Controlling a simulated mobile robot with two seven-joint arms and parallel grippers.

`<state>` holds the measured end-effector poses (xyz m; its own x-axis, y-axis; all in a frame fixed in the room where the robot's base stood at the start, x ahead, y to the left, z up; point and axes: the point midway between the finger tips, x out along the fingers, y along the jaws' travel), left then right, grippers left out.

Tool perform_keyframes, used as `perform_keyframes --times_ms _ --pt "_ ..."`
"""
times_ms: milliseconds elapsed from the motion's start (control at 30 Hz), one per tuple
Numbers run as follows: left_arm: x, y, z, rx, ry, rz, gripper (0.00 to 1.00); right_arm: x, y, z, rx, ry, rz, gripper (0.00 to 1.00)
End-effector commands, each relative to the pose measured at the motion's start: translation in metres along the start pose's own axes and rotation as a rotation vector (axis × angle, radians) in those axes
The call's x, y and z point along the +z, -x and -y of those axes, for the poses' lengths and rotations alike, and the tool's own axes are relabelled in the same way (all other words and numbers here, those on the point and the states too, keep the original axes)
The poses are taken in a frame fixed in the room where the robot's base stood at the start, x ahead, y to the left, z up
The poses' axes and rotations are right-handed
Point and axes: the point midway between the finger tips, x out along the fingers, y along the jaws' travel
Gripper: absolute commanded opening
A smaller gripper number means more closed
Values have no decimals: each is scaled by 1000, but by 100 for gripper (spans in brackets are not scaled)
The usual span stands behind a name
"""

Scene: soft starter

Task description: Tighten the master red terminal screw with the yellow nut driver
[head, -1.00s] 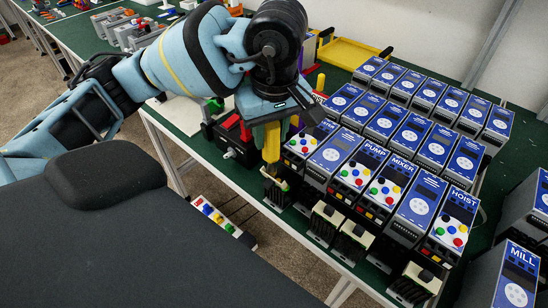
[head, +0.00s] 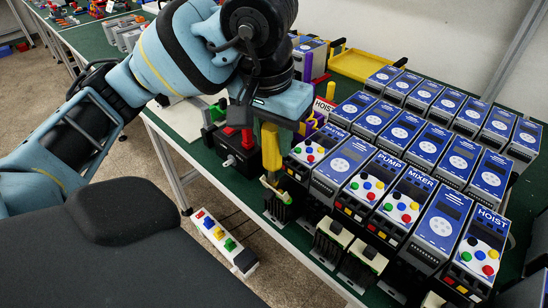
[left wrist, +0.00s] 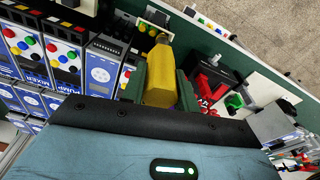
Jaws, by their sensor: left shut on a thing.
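My left gripper (head: 271,134) is shut on the yellow nut driver (head: 271,150). The driver hangs steeply, tip down, at the front edge of the table. It also shows between the green fingers in the left wrist view (left wrist: 160,75). Its lower end is over a dark terminal block with a pale top (head: 276,192), in front of the leftmost button unit (head: 310,152). My right gripper is not in view.
Blue-faced units labelled PUMP (head: 375,178), MIXER (head: 408,200) and HOIST (head: 478,245) stand to the right. More terminal blocks (head: 332,240) line the front edge. A black box with red tops (head: 238,148) stands close left of the driver. A yellow tray (head: 362,65) lies behind.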

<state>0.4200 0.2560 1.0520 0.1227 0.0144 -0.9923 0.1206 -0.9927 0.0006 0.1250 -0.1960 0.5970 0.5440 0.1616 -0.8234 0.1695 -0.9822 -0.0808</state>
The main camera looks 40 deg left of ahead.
Motion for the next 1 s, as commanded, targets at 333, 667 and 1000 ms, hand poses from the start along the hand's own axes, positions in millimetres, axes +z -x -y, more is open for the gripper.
perform_keyframes --times_ms 333,667,1000 --pt "0 -1 0 -1 3 -1 8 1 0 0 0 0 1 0" --pt "1 -12 0 -1 4 -1 8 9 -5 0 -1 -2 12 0" --pt "1 -8 0 -22 166 -3 8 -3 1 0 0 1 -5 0"
